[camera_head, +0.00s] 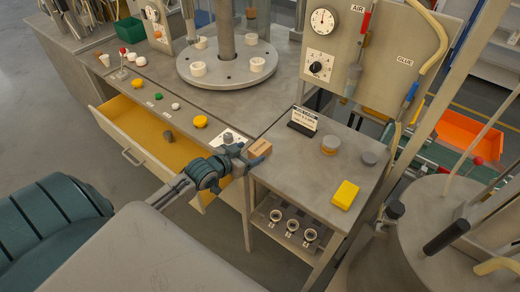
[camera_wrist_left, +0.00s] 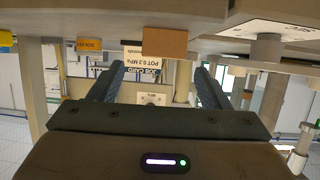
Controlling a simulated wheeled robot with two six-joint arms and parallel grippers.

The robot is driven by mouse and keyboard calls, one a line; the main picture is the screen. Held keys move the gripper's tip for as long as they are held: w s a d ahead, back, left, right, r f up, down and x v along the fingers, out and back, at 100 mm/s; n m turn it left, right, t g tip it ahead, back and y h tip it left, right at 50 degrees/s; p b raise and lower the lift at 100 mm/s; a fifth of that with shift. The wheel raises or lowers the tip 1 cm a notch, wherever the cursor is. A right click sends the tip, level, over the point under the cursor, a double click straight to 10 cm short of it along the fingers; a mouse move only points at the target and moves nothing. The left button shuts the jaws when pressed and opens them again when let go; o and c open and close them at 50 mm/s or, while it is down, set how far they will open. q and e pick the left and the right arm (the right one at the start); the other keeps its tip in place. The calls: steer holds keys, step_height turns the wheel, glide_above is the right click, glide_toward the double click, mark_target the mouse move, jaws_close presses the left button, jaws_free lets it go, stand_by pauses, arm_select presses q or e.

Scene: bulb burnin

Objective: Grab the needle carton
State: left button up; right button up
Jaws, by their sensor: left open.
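A small brown box (camera_head: 260,148), which looks like the needle carton, sits at the left edge of the grey side table (camera_head: 310,165). It also shows in the wrist view (camera_wrist_left: 165,42), near the top and between the lines of the two fingers. My left gripper (camera_head: 244,151) is open and empty, with its blue-padded fingers reaching toward the carton from the table's left side. In the wrist view the fingers (camera_wrist_left: 155,88) stand apart and do not touch the carton. My right gripper is not in view.
A black-based sign (camera_head: 302,122) stands behind the carton. An open yellow drawer (camera_head: 135,128) is at left. Several round fittings (camera_head: 292,226) sit on the shelf below.

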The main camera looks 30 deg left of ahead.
mark_target(260, 147)
arm_select(q)
steer(key=x, duration=0.3)
steer(key=p+x, duration=0.1)
steer(key=x, duration=0.3)
steer(key=shift+w+a+p, duration=0.1)
steer(key=shift+w+p, duration=0.2)
steer(key=shift+w, duration=0.05)
steer(key=shift+w+f, duration=0.15)
steer(key=shift+w, duration=0.05)
steer(key=shift+s, duration=0.1)
steer(key=shift+c, duration=1.1)
steer(key=c, duration=0.7)
steer(key=shift+c, duration=0.7)
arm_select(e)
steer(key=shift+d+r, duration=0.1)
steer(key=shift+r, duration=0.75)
